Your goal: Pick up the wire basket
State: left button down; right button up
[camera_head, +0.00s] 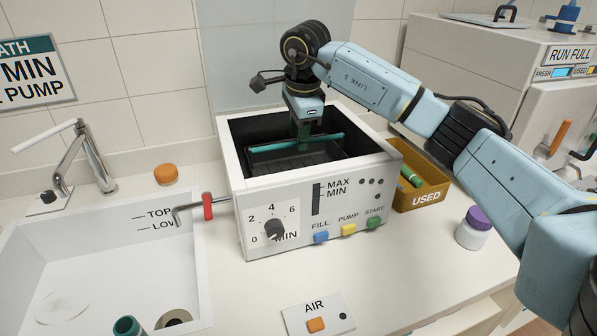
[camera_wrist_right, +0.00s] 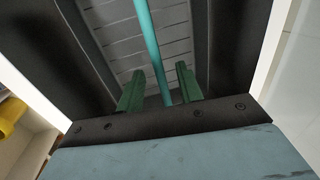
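The wire basket (camera_head: 280,160) sits dark and low inside the open bath (camera_head: 238,170), with a teal handle bar (camera_head: 327,138) across its top. My right gripper (camera_head: 303,142) points down into the bath at the handle. In the right wrist view, its two green fingers (camera_wrist_right: 160,72) stand apart, with the teal bar (camera_wrist_right: 152,45) passing between them and visible gaps beside it. The basket's grid floor (camera_wrist_right: 115,38) shows beyond the fingers. My left gripper is not in view.
The bath's walls surround my right gripper closely. A yellow USED bin (camera_head: 430,190) and a purple-lidded jar (camera_head: 473,228) stand at right. A sink (camera_head: 90,250) with a tap (camera_head: 85,155) is at left. An AIR panel (camera_head: 318,315) lies in front.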

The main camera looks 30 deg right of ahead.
jog(key=f, duration=0.3)
jog(key=w+f, duration=0.1)
jog(key=f, duration=0.1)
jog(key=shift+d, duration=0.15)
grip_shut()
